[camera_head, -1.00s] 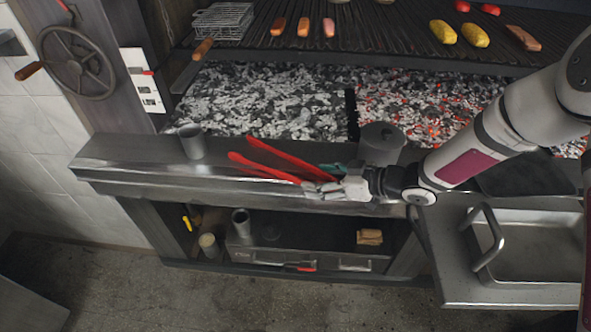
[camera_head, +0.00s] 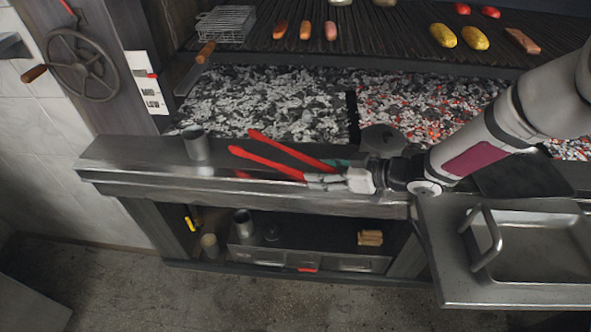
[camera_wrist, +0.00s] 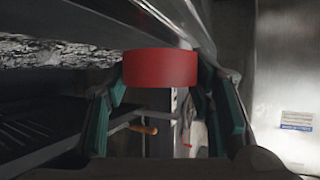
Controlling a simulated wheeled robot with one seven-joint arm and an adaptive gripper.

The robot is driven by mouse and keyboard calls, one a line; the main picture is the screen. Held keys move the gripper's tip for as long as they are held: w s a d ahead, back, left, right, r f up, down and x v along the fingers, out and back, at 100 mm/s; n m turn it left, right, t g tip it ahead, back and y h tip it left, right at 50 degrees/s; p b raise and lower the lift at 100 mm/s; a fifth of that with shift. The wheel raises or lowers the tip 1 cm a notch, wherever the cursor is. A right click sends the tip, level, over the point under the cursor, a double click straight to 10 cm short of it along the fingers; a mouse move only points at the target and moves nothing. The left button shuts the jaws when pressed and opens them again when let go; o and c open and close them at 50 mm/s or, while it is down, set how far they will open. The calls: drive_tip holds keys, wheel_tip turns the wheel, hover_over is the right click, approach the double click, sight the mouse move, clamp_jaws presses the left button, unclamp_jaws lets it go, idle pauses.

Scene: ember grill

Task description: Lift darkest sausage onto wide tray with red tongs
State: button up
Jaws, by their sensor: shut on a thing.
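My gripper (camera_head: 340,180) is shut on the red tongs (camera_head: 268,163), just above the metal ledge at the front of the grill. The two red arms point left and spread apart. In the wrist view a red part of the tongs (camera_wrist: 160,68) lies between the teal fingers. Three sausages lie on the grate at the back: a left one (camera_head: 280,30), a middle one (camera_head: 305,30) and a pinker right one (camera_head: 330,30). A wide metal tray (camera_head: 540,296) with a raised handle is at the lower right.
A metal cup (camera_head: 195,144) stands on the ledge (camera_head: 130,160) left of the tongs. Glowing coals (camera_head: 410,105) lie below the grate. Yellow corn cobs (camera_head: 459,36) and a wire basket (camera_head: 226,22) are on the grate. A dark round object (camera_head: 381,137) sits behind my gripper.

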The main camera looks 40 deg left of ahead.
wheel_tip(320, 180, up, 7)
drive_tip(key=p, duration=0.1)
drive_tip(key=shift+p, duration=0.4)
